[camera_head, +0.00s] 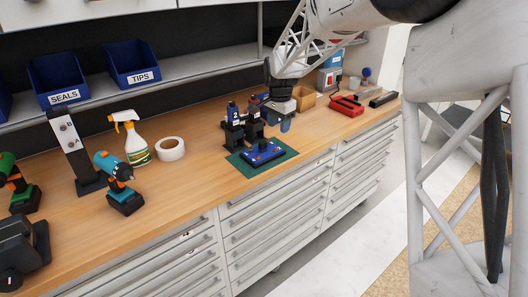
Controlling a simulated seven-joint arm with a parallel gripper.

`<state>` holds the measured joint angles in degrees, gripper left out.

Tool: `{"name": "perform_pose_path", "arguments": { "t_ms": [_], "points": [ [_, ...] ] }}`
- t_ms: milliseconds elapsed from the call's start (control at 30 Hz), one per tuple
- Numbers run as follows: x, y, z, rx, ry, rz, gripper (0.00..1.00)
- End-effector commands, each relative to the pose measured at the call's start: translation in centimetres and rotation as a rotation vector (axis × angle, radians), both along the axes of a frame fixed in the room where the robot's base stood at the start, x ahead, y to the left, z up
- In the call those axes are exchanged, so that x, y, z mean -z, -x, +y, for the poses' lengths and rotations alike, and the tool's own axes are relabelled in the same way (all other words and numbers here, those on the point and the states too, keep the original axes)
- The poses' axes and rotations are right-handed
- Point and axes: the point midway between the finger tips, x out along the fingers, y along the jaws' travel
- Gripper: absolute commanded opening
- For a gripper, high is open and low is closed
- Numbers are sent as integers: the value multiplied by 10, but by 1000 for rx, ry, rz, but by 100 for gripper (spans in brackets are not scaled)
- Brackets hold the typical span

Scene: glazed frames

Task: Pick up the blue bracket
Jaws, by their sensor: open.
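A flat blue piece (263,150) with small red and pale marks lies on a dark green mat (282,157) near the bench's front edge. It looks like the blue bracket, though its exact shape is too small to tell. My gripper (278,121) hangs above the bench, behind and slightly right of the mat, with its fingers pointing down. It is open, and I see nothing held in it. The gripper is apart from the blue piece in the picture.
Black stands with blue parts (234,114), one marked 2, stand just behind the mat. A tape roll (170,149), a spray bottle (132,140) and a blue drill (118,180) are to the left. A red case (346,106) and cardboard box (304,98) are to the right.

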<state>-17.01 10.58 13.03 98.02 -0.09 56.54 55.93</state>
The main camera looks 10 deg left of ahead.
Motion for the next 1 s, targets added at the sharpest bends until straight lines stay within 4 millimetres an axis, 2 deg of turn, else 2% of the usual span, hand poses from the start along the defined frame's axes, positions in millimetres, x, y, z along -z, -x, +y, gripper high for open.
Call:
{"name": "perform_pose_path", "arguments": {
  "t_ms": [200, 400, 1000],
  "points": [
    [34, -36, 38, 60, 4, 20, 49],
    [52, -52, 57, 97, 6, 30, 49],
    [63, -56, 62, 106, 7, 32, 49]
  ]
}}
